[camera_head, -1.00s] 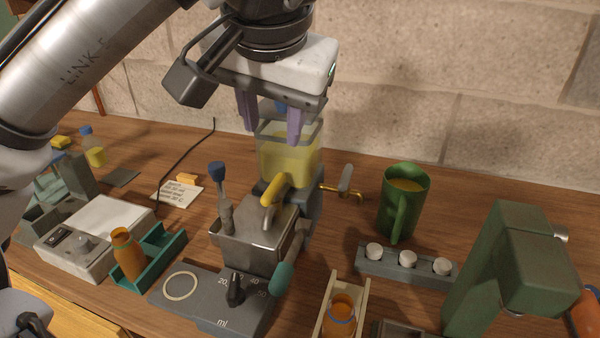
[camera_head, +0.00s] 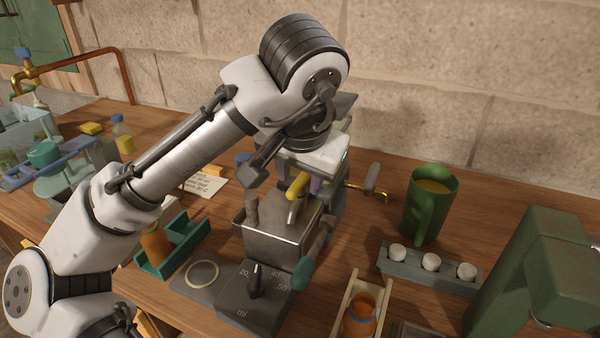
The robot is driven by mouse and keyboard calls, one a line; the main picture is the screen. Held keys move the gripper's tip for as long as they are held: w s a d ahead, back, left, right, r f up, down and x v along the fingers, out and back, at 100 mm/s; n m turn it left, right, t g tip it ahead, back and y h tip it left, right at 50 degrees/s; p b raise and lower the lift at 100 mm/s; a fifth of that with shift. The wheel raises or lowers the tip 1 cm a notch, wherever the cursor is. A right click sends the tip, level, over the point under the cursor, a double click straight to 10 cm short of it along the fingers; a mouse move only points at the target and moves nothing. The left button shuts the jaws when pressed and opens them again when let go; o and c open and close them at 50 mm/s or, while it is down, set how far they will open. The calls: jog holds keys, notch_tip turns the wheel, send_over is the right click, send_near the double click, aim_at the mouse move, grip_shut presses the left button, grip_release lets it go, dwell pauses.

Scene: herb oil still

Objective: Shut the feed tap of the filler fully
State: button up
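The filler (camera_head: 283,232) is a grey metal body with a dial base marked in ml. Its yellow tap lever (camera_head: 295,188) sits on top, slanting. A brass spout tap with a grey handle (camera_head: 374,176) sticks out behind it to the right. My gripper (camera_head: 299,181) points down over the filler's top. Its purple fingers are apart, one each side of the area just behind the yellow lever. I cannot tell whether they touch the lever. My wrist and hand hide most of the yellow-liquid hopper and the upper end of the lever.
A green mug (camera_head: 430,205) stands at right, behind a grey rack (camera_head: 428,270) with white caps. A green machine (camera_head: 535,270) is at far right. A teal tray (camera_head: 176,250) with a bottle is at left.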

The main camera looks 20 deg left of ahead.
grip_shut()
jog(key=shift+m, duration=0.4)
jog(key=m+p, duration=0.1)
jog(key=m+h+p, duration=0.1)
jog(key=shift+a+r+m+h, duration=0.2)
jog(key=shift+m+h, duration=0.1)
jog(key=shift+m, duration=0.1)
jog(key=m+p, duration=0.1)
jog(key=m, duration=0.1)
jog(key=m+h+p, duration=0.2)
jog(key=m, duration=0.1)
jog(key=shift+a+m, duration=0.3)
jog(key=m+h+p, duration=0.1)
jog(key=m, duration=0.1)
jog(key=m+g+h+p, duration=0.1)
jog(key=m, duration=0.1)
jog(key=shift+w+a, duration=0.15)
jog(key=shift+a, duration=0.05)
jog(key=m+g+p, duration=0.1)
jog(key=m, duration=0.1)
jog(key=m+h+p, duration=0.1)
jog(key=m, duration=0.2)
jog(key=shift+w+a+f+g, duration=0.15)
jog(key=shift+w+g, duration=0.05)
jog(key=shift+g, duration=0.2)
